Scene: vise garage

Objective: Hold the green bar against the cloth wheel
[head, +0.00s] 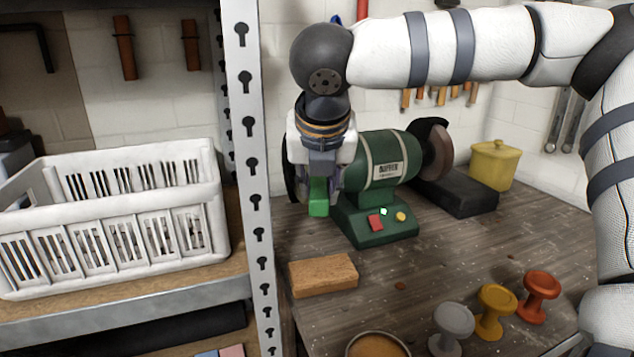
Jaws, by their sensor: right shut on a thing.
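The green bar (318,197) is in my right gripper (318,180), which points down and is shut on it. The gripper and bar are at the left end of the green buffer (384,160). The wheel at that end is mostly hidden behind the gripper; only a dark edge (292,178) shows. I cannot tell whether the bar touches it. A brownish wheel (437,152) with a dark guard is at the buffer's right end. On the buffer's base are a red button, a bright green light and a yellow knob. My left gripper is not in view.
A metal shelf post (250,150) stands left of the bench, beside a white crate (110,243). A tan block (323,275) lies in front of the buffer. Grey, yellow and orange knobbed pieces (496,311) stand at front right. A yellow pot (493,165) stands behind.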

